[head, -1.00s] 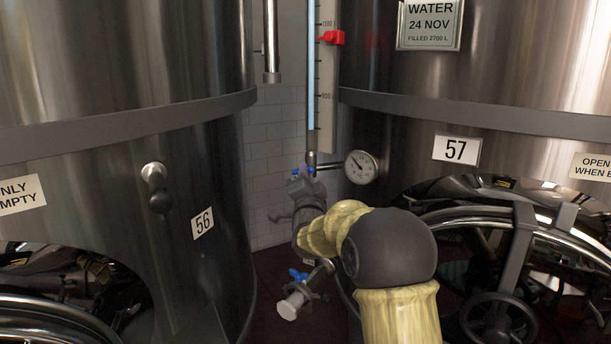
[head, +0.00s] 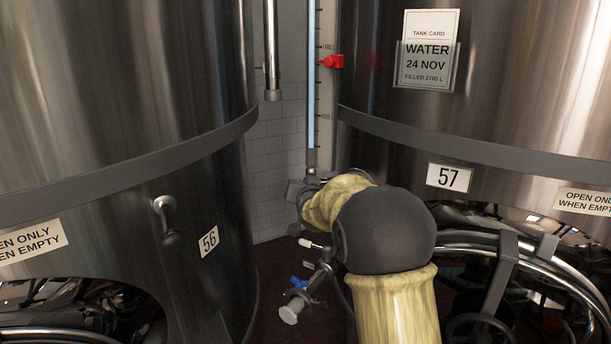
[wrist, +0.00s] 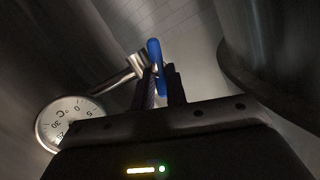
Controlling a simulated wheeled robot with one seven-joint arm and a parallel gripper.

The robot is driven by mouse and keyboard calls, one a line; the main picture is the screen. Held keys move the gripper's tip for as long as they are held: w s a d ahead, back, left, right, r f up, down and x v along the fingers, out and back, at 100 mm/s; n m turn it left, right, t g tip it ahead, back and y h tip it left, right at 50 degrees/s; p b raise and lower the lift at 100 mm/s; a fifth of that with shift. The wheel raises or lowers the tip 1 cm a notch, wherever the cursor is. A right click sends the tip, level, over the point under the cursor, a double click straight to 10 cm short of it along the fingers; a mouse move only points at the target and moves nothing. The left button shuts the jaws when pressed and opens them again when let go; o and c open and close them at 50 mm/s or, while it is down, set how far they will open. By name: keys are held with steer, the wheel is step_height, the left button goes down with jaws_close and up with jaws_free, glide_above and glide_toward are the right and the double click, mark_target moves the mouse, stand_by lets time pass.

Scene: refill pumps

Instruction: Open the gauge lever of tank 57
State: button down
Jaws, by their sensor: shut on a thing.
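Tank 57 (head: 385,150) is the steel tank on the right, with its number plate (head: 449,177). Its sight gauge (head: 311,95), a light tube beside a scale with a red marker (head: 331,61), runs down between the tanks. The blue gauge lever (wrist: 155,54) shows in the wrist view at the end of a metal fitting (wrist: 120,75). My gripper (wrist: 161,78) has its dark fingers shut on the lever's lower part. In the head view my gripper (head: 304,188) is at the gauge's foot, largely hidden by my arm, and the lever cannot be made out.
A round thermometer dial (wrist: 65,122) is close beside my gripper. Tank 56 (head: 120,160) stands at left with a small tap (head: 168,222). The gap between the tanks is narrow.

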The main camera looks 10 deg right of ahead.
steer(key=n+g+p, duration=0.1)
steer(key=p, duration=0.3)
steer(key=n+g+h+p, duration=0.1)
steer(key=p, duration=0.2)
steer(key=shift+w+a+r+g+p, duration=0.1)
steer(key=shift+a+g+p, duration=0.1)
steer(key=shift+g+p, duration=0.2)
steer(key=c, duration=1.7)
jaws_free()
steer(key=p+v, duration=0.2)
steer(key=v, duration=1.5)
steer(key=shift+a, duration=0.1)
